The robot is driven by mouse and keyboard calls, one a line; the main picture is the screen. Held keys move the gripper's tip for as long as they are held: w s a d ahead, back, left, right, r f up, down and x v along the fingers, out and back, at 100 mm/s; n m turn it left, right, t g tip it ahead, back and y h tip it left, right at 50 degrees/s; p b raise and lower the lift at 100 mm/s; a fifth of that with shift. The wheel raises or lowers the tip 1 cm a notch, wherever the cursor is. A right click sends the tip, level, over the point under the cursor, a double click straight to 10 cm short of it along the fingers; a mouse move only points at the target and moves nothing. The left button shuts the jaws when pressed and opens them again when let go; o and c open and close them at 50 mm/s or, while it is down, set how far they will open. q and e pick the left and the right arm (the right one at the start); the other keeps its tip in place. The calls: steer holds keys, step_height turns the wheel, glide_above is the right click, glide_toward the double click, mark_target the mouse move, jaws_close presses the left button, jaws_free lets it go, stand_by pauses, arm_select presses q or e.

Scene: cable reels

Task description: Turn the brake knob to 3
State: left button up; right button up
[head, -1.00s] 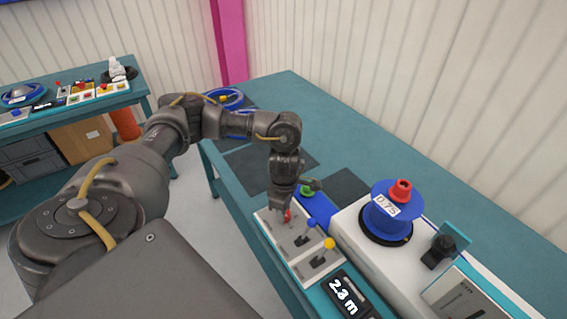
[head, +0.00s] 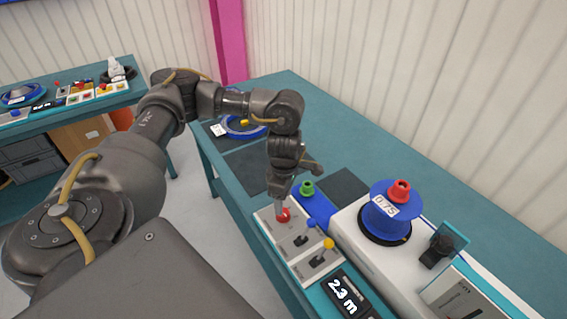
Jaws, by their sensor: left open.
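A white control panel (head: 268,229) lies along the table's near edge. It carries a red knob (head: 283,215), a blue-tipped lever (head: 311,223) and a yellow-tipped lever (head: 328,244). A green knob (head: 307,187) sits on a blue block just behind the panel. No label or scale is readable, so I cannot tell which control is the brake knob. My left gripper (head: 279,208) is open and points down at the red knob, partly in front of it. I cannot tell whether it touches. My right gripper is out of view.
A blue reel (head: 378,220) marked 0.75, with a red cap (head: 400,190), stands on a white machine right of the panel. A display (head: 344,297) reads 2.3 m. A blue cable coil (head: 238,128) lies at the table's far left. The table's back right is clear.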

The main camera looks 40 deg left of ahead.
arm_select(q)
steer(key=shift+r, duration=2.5)
